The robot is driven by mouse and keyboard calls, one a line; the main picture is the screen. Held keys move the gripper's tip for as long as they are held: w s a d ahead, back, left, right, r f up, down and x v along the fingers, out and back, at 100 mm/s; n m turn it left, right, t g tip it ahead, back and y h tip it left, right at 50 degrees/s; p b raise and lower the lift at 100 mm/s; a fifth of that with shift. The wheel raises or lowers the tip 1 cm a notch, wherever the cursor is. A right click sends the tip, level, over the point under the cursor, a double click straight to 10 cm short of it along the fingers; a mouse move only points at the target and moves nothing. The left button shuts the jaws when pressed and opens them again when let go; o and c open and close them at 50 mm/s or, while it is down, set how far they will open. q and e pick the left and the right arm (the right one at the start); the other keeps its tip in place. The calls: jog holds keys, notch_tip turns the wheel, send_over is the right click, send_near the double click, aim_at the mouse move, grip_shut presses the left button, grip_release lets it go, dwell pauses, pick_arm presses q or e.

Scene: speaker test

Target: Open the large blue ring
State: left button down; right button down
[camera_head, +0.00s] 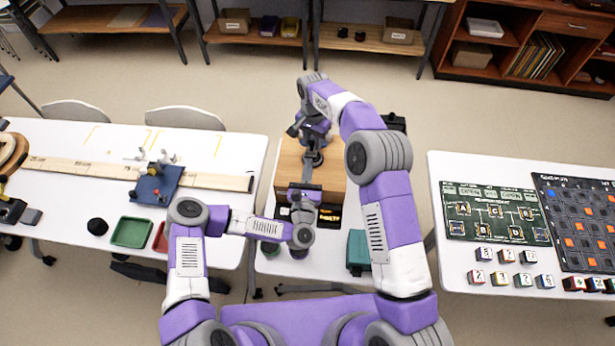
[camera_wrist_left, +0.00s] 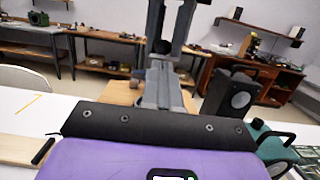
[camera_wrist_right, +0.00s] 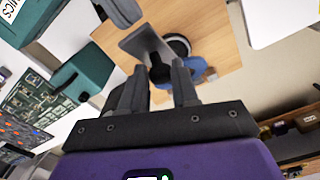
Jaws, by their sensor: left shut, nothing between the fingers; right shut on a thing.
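A blue piece (camera_wrist_right: 196,68), seemingly part of the large blue ring, shows in the right wrist view behind my right finger. Its full outline is hidden. My right gripper (camera_wrist_right: 158,82) is shut on a small black part (camera_wrist_right: 160,70) beside the blue piece, above the wooden box (camera_wrist_right: 213,28). A dark round piece (camera_wrist_right: 179,46) lies just behind. My left gripper (camera_wrist_left: 165,88) is shut and empty, with its fingers together. In the head view it reaches over the wooden box (camera_head: 290,165), close to my right gripper (camera_head: 312,132).
The box stands on a white middle table (camera_head: 333,262) with a teal case (camera_head: 358,250) at its right. The left table holds a wooden ruler (camera_head: 80,168) and a green tray (camera_head: 132,232). The right table holds game boards (camera_head: 492,214) and several lettered cubes.

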jog(key=shift+w, duration=0.2)
pick_arm(q)
jog(key=shift+w+r+g, duration=0.3)
jog(key=shift+w+r, duration=0.1)
jog(key=shift+r, duration=0.35)
pick_arm(e)
jog(key=shift+s+a+f, duration=0.1)
